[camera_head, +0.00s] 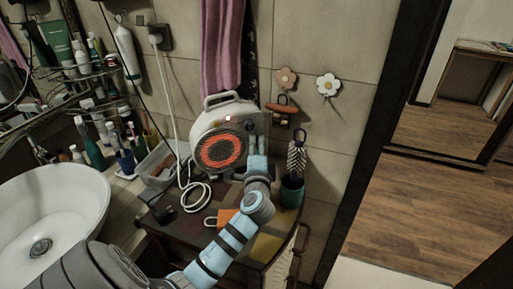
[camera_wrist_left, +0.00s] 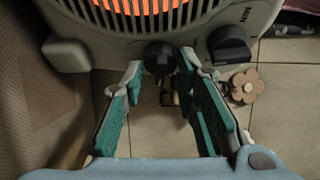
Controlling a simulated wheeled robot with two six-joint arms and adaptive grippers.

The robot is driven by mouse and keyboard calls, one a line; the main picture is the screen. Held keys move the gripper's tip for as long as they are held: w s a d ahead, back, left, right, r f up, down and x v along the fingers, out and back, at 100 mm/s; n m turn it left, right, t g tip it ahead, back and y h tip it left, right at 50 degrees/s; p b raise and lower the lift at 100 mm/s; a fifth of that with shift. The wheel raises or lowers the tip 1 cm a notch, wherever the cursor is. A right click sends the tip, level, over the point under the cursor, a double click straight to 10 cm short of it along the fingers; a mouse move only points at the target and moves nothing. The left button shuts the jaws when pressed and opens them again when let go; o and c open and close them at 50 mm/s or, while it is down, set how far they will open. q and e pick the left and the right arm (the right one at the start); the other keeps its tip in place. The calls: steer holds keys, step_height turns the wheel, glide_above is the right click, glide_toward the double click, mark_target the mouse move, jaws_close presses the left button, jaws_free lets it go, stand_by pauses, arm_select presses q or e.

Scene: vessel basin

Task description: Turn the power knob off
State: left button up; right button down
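A white heater (camera_head: 204,127) with a carry handle stands on the small cabinet, its round grille (camera_head: 221,150) glowing orange. It also fills the top of the left wrist view, where two dark knobs show on its body. One knob (camera_wrist_left: 159,54) lies between the fingertips of my left gripper (camera_wrist_left: 161,64); the other knob (camera_wrist_left: 230,45), near the word MIN, is outside them to the right. I cannot tell whether the fingers touch the knob between them. My right gripper is not in view.
A dark green cup with a brush (camera_head: 291,190) stands right of my left wrist. An orange mug (camera_head: 226,217) is beside my forearm. A white cord (camera_head: 194,196) and a clear bin (camera_head: 160,165) lie left. A pink towel (camera_head: 222,50) hangs behind the heater.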

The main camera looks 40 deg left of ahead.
arm_select(q)
steer(key=shift+o, duration=0.9)
steer(key=shift+w, duration=0.1)
steer(key=v, duration=1.2)
